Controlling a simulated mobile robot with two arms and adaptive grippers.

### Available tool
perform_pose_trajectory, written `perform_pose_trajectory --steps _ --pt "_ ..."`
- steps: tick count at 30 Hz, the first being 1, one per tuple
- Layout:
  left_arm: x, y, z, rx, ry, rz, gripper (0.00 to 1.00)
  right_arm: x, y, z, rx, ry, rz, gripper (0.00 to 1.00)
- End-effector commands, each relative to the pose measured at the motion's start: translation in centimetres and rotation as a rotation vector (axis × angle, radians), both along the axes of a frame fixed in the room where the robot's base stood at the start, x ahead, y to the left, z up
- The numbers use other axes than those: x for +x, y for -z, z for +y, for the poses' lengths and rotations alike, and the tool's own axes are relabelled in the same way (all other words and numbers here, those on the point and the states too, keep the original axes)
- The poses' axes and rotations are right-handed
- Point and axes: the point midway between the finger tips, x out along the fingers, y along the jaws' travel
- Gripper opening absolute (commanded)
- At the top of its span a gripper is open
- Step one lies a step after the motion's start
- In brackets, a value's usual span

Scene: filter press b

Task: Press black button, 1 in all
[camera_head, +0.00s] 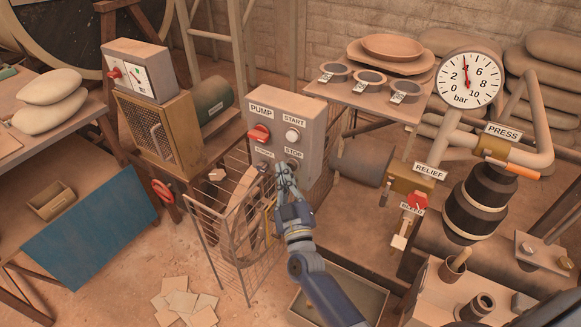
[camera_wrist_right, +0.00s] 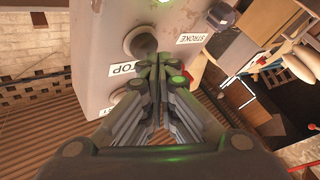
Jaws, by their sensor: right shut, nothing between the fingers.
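The grey pump control box (camera_head: 303,115) stands left of centre in the head view. It carries a red knob (camera_head: 259,133), a white button under START (camera_head: 292,135) and a dark round button by the STOP label (camera_head: 296,153). That dark button (camera_wrist_right: 139,41) shows beside STOP in the right wrist view, partly behind my fingers. My right gripper (camera_head: 284,172) is shut and empty, its fingertips at the lower front of the box, close to this button. I cannot tell whether they touch it. A STROKE label (camera_wrist_right: 192,38) sits beside them. My left gripper is out of view.
To the right are the pressure gauge (camera_head: 469,79), a red relief handle (camera_head: 416,201) and pipework. A brown motor with a mesh guard (camera_head: 158,140) stands left.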

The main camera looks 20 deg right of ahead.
Motion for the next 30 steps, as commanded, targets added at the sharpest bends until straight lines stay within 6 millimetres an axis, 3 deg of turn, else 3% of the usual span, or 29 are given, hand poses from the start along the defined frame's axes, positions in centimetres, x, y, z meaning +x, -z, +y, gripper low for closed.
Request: perform_pose_trajectory --steps 30 --pt "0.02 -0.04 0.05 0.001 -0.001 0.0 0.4 0.61 0.0 -0.8 -0.001 0.0 0.0 0.0"
